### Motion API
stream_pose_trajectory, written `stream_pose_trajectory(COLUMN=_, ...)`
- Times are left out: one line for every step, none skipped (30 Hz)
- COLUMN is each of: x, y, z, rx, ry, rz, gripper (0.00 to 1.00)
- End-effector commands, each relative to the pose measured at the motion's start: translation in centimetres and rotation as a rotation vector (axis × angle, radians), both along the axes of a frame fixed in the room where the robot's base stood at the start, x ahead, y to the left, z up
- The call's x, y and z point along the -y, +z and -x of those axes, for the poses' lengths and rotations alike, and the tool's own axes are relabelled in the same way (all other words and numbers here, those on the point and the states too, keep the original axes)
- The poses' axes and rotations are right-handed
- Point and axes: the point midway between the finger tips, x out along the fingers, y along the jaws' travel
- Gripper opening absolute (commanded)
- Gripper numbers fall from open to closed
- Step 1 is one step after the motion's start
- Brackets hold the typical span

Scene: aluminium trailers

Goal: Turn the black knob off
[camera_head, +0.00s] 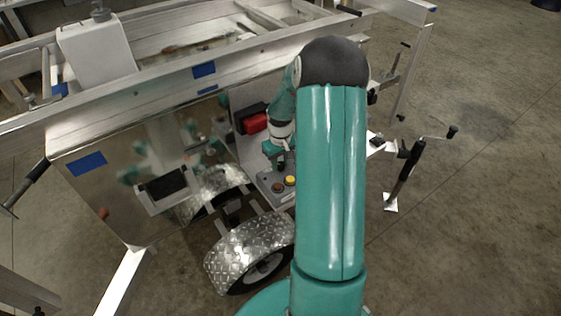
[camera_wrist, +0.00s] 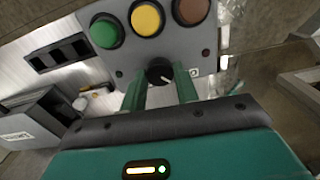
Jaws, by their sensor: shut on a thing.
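The black knob (camera_wrist: 159,71) sits on a grey control panel (camera_wrist: 175,42), below a row of buttons, in the wrist view. It has a pale pointer line, tilted down to the right. My gripper (camera_wrist: 160,84) has its two green fingers on either side of the knob, closed on it. In the head view my gripper (camera_head: 272,150) reaches down to the panel (camera_head: 270,184) on the trailer's side. There the knob is hidden by my arm and gripper.
Green (camera_wrist: 106,31), yellow (camera_wrist: 147,18) and brown-red (camera_wrist: 190,10) buttons lie just beyond the knob. A red-and-black box (camera_head: 253,122) is mounted behind the panel. A wheel with a diamond-plate fender (camera_head: 243,248) is below. A crank jack (camera_head: 408,162) stands to the right.

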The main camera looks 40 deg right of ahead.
Motion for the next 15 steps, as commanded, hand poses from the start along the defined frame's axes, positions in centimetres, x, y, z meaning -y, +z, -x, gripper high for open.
stream_pose_trajectory(x=-0.01, y=-0.01, z=0.02, rx=-0.001, ry=0.015, rz=0.000, gripper=0.07)
stream_pose_trajectory(x=-0.01, y=-0.01, z=0.02, rx=-0.001, ry=0.022, rz=0.000, gripper=0.07)
stream_pose_trajectory(x=-0.01, y=-0.01, z=0.02, rx=-0.001, ry=0.031, rz=0.000, gripper=0.07)
stream_pose_trajectory(x=-0.01, y=-0.02, z=0.02, rx=-0.001, ry=0.037, rz=0.000, gripper=0.07)
stream_pose_trajectory(x=-0.01, y=-0.02, z=0.02, rx=-0.001, ry=0.041, rz=0.000, gripper=0.07)
stream_pose_trajectory(x=-0.01, y=-0.02, z=0.02, rx=-0.001, ry=0.045, rz=0.000, gripper=0.07)
stream_pose_trajectory(x=-0.01, y=-0.02, z=0.02, rx=-0.001, ry=0.048, rz=0.000, gripper=0.07)
stream_pose_trajectory(x=-0.01, y=-0.02, z=0.03, rx=-0.001, ry=0.050, rz=0.000, gripper=0.07)
stream_pose_trajectory(x=-0.01, y=-0.02, z=0.03, rx=-0.001, ry=0.051, rz=0.000, gripper=0.08)
stream_pose_trajectory(x=-0.01, y=-0.02, z=0.03, rx=-0.001, ry=0.052, rz=0.000, gripper=0.08)
stream_pose_trajectory(x=-0.01, y=-0.03, z=0.03, rx=-0.001, ry=0.052, rz=0.000, gripper=0.07)
stream_pose_trajectory(x=-0.01, y=-0.03, z=0.03, rx=-0.001, ry=0.052, rz=0.000, gripper=0.07)
stream_pose_trajectory(x=-0.01, y=-0.03, z=0.03, rx=-0.001, ry=0.053, rz=0.000, gripper=0.07)
stream_pose_trajectory(x=-0.01, y=-0.03, z=0.03, rx=-0.001, ry=0.052, rz=0.000, gripper=0.07)
stream_pose_trajectory(x=-0.01, y=-0.03, z=0.03, rx=-0.001, ry=0.052, rz=0.000, gripper=0.07)
